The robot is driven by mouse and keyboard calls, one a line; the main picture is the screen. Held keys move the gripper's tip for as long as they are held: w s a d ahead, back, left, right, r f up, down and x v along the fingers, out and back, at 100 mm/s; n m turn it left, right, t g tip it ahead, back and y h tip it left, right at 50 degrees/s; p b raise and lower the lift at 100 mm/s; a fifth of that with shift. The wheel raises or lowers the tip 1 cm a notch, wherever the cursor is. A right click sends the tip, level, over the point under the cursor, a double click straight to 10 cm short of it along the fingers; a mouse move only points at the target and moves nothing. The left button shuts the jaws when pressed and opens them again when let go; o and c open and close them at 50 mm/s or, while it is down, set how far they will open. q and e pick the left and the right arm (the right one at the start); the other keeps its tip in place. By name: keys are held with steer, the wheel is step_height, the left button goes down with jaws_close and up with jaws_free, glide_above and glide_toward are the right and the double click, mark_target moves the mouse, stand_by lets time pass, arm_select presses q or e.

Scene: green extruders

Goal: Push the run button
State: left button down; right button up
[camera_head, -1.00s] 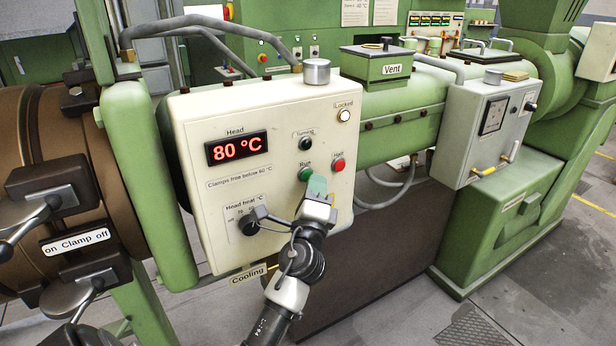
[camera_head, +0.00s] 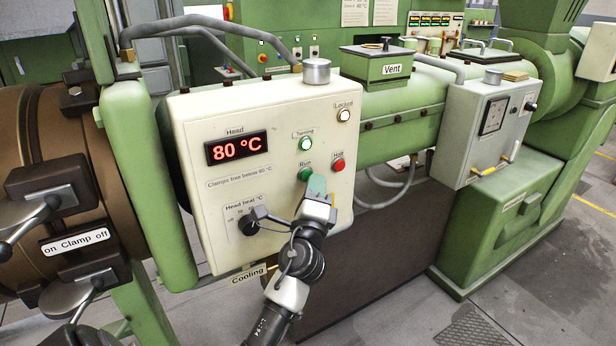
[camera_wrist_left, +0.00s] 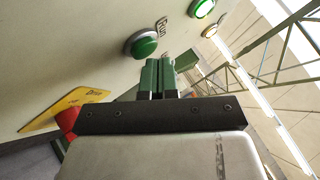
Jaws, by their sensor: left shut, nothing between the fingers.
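The green run button (camera_head: 305,174) sits on the cream control box (camera_head: 215,200), under the label "Run". It also shows in the left wrist view (camera_wrist_left: 144,45), just ahead of my fingers. My left gripper (camera_head: 316,184) is shut and empty, with its green fingertips at the button's lower right. In the left wrist view the fingers (camera_wrist_left: 157,76) are together and their tips are very close to the button; I cannot tell whether they touch. The "Turning" lamp (camera_head: 305,144) above the button is lit green. My right gripper is not in view.
The red halt button (camera_head: 338,165) is close to the right of the run button. A black head heat knob (camera_head: 248,225) is at lower left. The display (camera_head: 236,148) reads 80 °C. The "Locked" lamp (camera_head: 344,115) glows white. A grey box (camera_head: 485,130) stands further right.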

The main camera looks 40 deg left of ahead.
arm_select(q)
steer(key=shift+s+d, duration=0.2)
steer(key=shift+d, duration=0.25)
steer(key=shift+d, duration=0.1)
steer(key=shift+s+d+b, duration=0.1)
steer(key=shift+s+d, duration=0.2)
steer(key=shift+d, duration=0.45)
steer(key=shift+s+d+b, duration=0.1)
steer(key=shift+s+d, duration=0.25)
steer(key=shift+d, duration=0.35)
steer(key=shift+s+d+b, duration=0.1)
steer(key=shift+s+d, duration=0.2)
steer(key=shift+d, duration=0.45)
